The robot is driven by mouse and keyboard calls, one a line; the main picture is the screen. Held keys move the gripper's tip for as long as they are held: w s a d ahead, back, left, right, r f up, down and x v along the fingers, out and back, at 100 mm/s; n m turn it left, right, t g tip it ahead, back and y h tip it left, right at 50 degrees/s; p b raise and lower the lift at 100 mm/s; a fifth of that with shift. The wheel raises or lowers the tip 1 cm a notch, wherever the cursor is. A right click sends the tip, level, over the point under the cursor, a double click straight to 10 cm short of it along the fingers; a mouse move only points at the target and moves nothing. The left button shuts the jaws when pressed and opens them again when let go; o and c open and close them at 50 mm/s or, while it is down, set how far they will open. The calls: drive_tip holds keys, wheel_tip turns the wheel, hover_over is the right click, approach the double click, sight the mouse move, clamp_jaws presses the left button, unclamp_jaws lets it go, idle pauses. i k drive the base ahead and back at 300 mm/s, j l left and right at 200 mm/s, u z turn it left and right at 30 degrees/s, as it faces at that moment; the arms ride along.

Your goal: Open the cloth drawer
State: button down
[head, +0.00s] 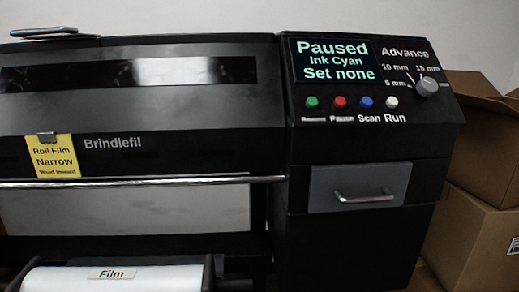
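A grey drawer front (330,187) sits in the black right-hand cabinet of the printer, below the control panel. It looks shut, nearly flush with the cabinet face. A silver bar handle (364,197) runs across its right half. No label shows on the drawer, so I cannot tell from it that this is the cloth drawer. My gripper is not in view.
The control panel (365,72) reads "Paused, Ink Cyan, Set none", with coloured buttons and an Advance knob (426,87). A film roll (120,279) lies low at left. A yellow tag (52,156) hangs on the printer. Cardboard boxes (475,235) stand close at right.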

sight(334, 187)
drive_tip(key=l+z, duration=0.25)
drive_tip(key=l, duration=0.5)
drive_tip(key=l+z, duration=0.2)
drive_tip(key=l, duration=0.5)
drive_tip(key=i, duration=0.05)
